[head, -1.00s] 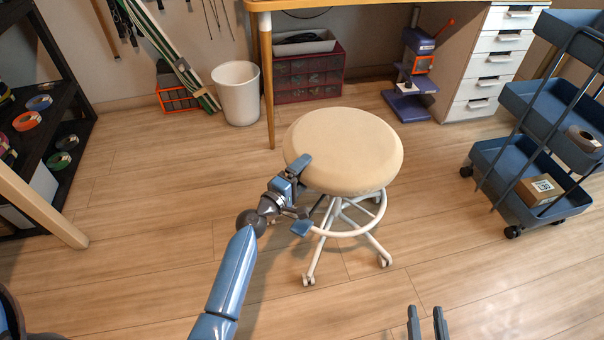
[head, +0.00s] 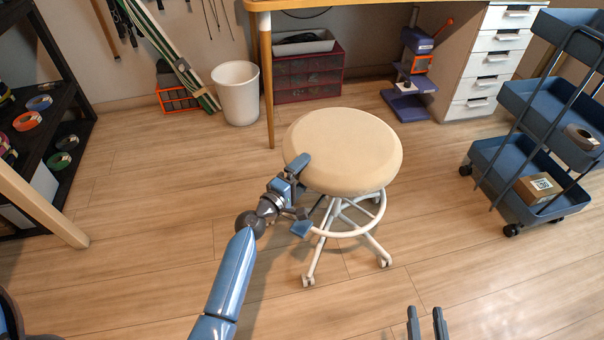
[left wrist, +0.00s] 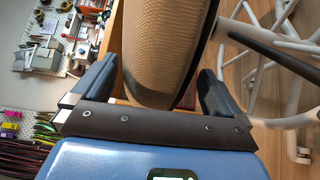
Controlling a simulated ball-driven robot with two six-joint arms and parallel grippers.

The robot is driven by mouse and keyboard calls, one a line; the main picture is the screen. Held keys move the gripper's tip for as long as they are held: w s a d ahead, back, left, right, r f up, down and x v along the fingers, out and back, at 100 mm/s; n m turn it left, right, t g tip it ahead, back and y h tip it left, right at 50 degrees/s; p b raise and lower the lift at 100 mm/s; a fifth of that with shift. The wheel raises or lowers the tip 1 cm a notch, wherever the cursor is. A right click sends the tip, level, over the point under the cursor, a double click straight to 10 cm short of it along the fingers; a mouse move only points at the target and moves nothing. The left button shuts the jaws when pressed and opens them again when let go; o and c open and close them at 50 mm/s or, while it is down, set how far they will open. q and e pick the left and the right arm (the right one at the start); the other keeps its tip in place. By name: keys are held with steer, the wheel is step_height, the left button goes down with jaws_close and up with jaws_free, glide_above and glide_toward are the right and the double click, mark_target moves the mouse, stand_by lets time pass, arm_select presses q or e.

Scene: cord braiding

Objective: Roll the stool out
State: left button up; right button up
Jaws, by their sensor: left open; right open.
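The stool (head: 343,150) has a round beige seat on a white frame with a foot ring and castors. It stands upright on the floor in front of the workbench. My left gripper (head: 301,195) is at the left front edge of the seat, with one finger above the rim and one below it. In the left wrist view, the seat edge (left wrist: 163,50) lies between the two open fingers (left wrist: 150,88); I cannot tell whether they touch it. The white stool frame (left wrist: 275,60) shows at the right there. My right gripper (head: 427,322) is open and empty at the bottom of the head view.
A blue trolley (head: 530,160) on castors stands at the right. A white bin (head: 238,95), workbench leg (head: 267,80) and purple press (head: 412,75) are behind the stool. A black shelf (head: 50,110) is at the left. The floor (head: 150,240) around is clear.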

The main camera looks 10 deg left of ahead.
arm_select(q)
steer(key=p+v, duration=0.2)
steer(key=v, duration=0.8)
steer(key=shift+s+a, duration=0.2)
steer(key=shift+s, duration=0.05)
steer(key=w+a+b+v, duration=0.1)
steer(key=v, duration=1.4)
steer(key=shift+a+f, duration=0.15)
steer(key=shift+a, duration=0.15)
stand_by(0.5)
